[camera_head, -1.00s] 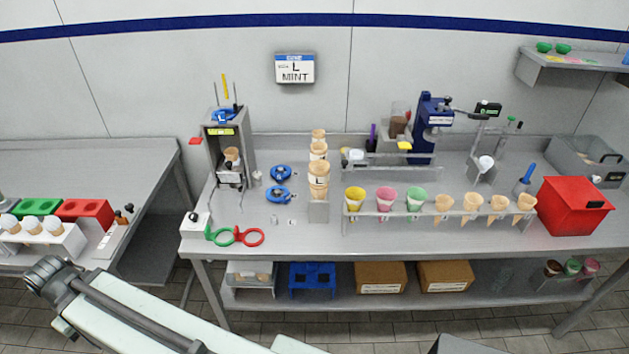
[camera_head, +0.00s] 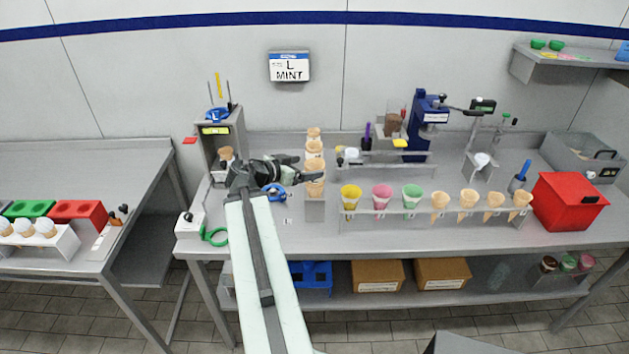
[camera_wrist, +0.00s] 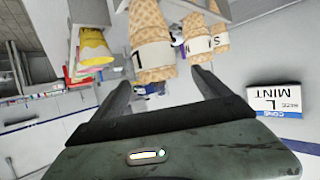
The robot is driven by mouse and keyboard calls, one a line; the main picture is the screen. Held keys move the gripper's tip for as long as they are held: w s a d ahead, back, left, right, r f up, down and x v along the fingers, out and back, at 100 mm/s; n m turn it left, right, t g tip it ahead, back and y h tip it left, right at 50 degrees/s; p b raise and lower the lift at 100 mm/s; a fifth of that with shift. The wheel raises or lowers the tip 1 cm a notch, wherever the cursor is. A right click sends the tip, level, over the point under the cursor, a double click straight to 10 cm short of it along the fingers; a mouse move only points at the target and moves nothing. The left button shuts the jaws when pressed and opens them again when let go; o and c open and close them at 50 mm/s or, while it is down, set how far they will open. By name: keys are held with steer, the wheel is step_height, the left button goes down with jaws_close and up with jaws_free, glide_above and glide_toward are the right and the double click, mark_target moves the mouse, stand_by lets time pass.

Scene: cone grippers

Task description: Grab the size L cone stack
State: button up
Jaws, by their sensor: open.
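Wafer cone stacks stand in a row running away from me on the middle bench. The nearest stack (camera_head: 315,168) is in front, with others (camera_head: 313,135) behind it. In the wrist view, which is upside down, the nearest stack (camera_wrist: 153,50) has a white band whose mark looks like an inverted L. Another stack (camera_wrist: 206,32) beside it has a band I cannot read for certain. My gripper (camera_head: 309,169) is open at the nearest stack. In the wrist view its fingers (camera_wrist: 160,85) lie either side of that stack, apart from it as far as I can tell.
A wall sign (camera_head: 289,67) reads L MINT. A rack of coloured cups and single cones (camera_head: 440,213) stands to the right. A grey dispenser (camera_head: 221,140) is at the left, with blue rings (camera_head: 273,192) near my arm. A red box (camera_head: 569,202) is far right.

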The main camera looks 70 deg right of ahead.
steer(key=shift+b+x, duration=0.45)
steer(key=shift+x, duration=0.45)
steer(key=b+x, duration=0.2)
steer(key=x, duration=0.4)
steer(key=shift+a+f, duration=0.15)
steer(key=shift+f, duration=0.05)
steer(key=c, duration=1.1)
